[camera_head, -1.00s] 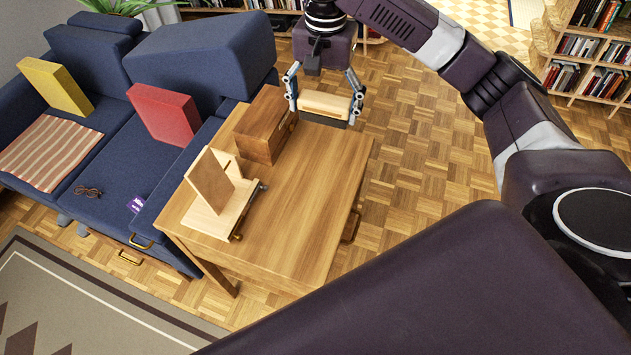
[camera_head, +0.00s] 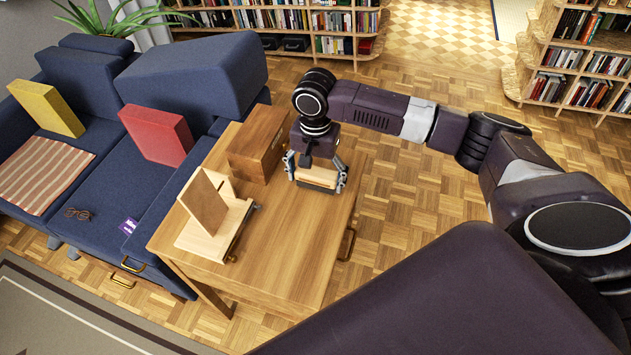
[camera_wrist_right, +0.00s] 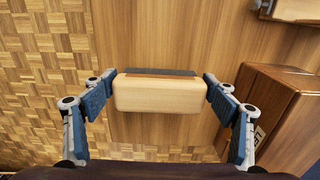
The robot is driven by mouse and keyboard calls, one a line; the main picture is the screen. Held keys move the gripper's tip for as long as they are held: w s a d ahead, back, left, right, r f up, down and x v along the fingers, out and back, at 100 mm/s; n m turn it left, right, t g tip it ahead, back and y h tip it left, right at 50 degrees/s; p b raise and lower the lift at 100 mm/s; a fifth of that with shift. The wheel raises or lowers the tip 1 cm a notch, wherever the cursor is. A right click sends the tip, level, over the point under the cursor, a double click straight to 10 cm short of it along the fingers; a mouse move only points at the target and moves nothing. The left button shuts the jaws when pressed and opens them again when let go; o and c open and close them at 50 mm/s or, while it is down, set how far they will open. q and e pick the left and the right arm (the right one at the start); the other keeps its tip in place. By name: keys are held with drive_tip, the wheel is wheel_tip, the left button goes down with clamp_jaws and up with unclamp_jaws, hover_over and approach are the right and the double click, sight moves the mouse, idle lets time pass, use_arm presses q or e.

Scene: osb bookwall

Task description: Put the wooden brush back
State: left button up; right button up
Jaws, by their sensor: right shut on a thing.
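The wooden brush (camera_head: 317,175) has a pale wood body with a dark strip along one long side. My right gripper (camera_head: 315,178) is shut on it, one finger at each end. In the right wrist view the brush (camera_wrist_right: 160,93) lies crosswise between the blue finger pads of the gripper (camera_wrist_right: 160,90). It is over the wooden table (camera_head: 283,235), near the far right part of the top. I cannot tell whether it touches the table. My left gripper is not in view.
A brown wooden box (camera_head: 258,145) stands close to the left of the brush. A pale wooden stand with an upright brown board (camera_head: 203,200) is at the table's left. The table's near right part is clear. A blue sofa (camera_head: 115,190) stands left.

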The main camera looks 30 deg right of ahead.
drive_tip(key=shift+f, duration=0.95)
drive_tip(key=o, duration=1.1)
drive_tip(key=shift+f, duration=0.1)
